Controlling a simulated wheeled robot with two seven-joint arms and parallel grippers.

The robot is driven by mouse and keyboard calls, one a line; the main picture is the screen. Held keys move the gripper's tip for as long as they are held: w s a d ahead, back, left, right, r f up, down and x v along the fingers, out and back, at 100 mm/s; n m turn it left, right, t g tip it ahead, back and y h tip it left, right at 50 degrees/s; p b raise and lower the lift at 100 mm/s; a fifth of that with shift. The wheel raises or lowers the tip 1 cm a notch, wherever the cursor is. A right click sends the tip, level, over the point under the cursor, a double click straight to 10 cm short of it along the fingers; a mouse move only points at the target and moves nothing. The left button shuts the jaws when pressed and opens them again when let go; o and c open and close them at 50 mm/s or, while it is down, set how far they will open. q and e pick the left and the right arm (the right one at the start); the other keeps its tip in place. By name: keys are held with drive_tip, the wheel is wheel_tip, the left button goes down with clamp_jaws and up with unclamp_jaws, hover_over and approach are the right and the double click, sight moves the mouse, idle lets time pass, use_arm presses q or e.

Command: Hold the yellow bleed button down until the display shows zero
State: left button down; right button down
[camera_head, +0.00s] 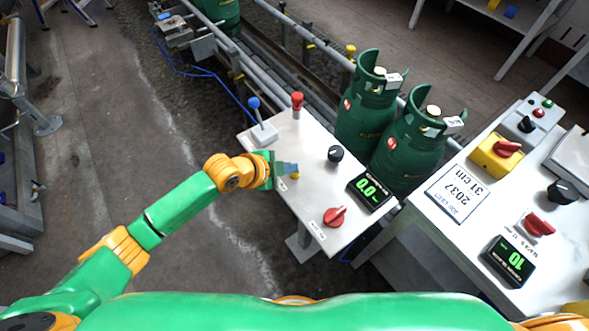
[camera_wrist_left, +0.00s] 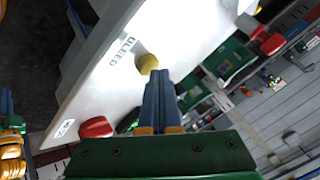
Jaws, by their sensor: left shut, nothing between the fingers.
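The yellow bleed button (camera_head: 295,176) sits on the white panel (camera_head: 312,196). It also shows in the left wrist view (camera_wrist_left: 147,63), next to the printed word BLEED. My left gripper (camera_head: 291,168) is shut and empty, with its blue-grey fingers over the panel at the button. In the wrist view the fingertips (camera_wrist_left: 160,74) overlap the button's lower edge. I cannot tell whether they touch it or how far it is pressed. The display (camera_head: 370,192) on this panel shows 0.0 in green, upside down to me. My right gripper is not in view.
The same panel carries a red knob (camera_head: 335,216), a black knob (camera_head: 335,154), a red-topped lever (camera_head: 297,103) and a blue-topped lever (camera_head: 257,116). Green cylinders (camera_head: 407,152) stand just behind it. A second panel at right has a display (camera_head: 509,261) showing 10.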

use_arm(q)
drive_tip(key=shift+r+p, duration=0.35)
drive_tip(key=shift+r, duration=0.2)
drive_tip(key=shift+r, duration=0.1)
wheel_tip(320, 180, up, 5)
drive_tip(key=p, duration=0.5)
